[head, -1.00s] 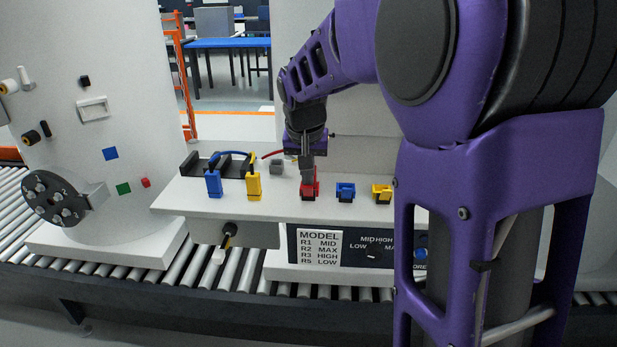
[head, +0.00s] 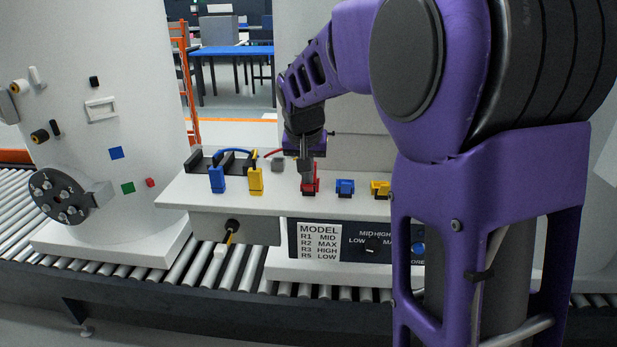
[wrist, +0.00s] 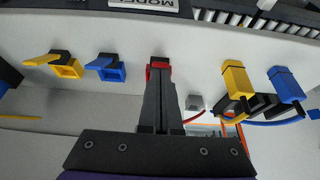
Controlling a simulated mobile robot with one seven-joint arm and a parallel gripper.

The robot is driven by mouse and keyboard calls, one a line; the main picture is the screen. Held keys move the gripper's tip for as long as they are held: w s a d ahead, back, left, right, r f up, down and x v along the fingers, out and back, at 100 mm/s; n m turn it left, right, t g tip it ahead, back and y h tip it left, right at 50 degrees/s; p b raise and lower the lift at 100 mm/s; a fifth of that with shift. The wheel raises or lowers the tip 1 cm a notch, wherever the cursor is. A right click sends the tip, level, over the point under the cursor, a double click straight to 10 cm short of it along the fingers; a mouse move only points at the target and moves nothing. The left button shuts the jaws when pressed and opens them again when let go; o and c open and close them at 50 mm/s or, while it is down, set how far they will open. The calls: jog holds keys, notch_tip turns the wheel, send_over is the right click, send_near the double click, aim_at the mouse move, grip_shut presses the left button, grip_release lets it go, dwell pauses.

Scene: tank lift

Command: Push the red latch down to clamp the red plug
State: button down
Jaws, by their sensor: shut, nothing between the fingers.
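The red latch and socket (head: 309,188) stand on the white shelf (head: 285,205) between the yellow plug and the blue socket. My gripper (head: 307,171) is shut and points down, its fingertips at the red part. In the wrist view the shut fingers (wrist: 158,92) reach to the red part (wrist: 158,66) and cover most of it. I cannot tell how far down the latch is. A red cable runs from behind the fingers toward the grey block. The red plug itself is hidden.
A blue socket (head: 345,188) and a yellow socket (head: 380,189) stand to the right, levers raised in the wrist view. A blue plug (head: 217,180), a yellow plug (head: 255,181) and a grey block (head: 278,165) stand to the left. A panel with a knob (head: 371,245) is below.

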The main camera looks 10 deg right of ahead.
aim_at(306, 189)
jog(key=shift+s+a+f+b, duration=0.25)
jog(key=shift+s+f+b, duration=0.45)
jog(key=shift+s+b, duration=0.1)
jog(key=shift+s+a, duration=0.1)
jog(key=shift+s, duration=0.1)
jog(key=shift+s+a+f+b, duration=0.15)
jog(key=shift+s+b, duration=0.25)
jog(key=shift+s, duration=0.2)
jog(key=shift+s, duration=0.15)
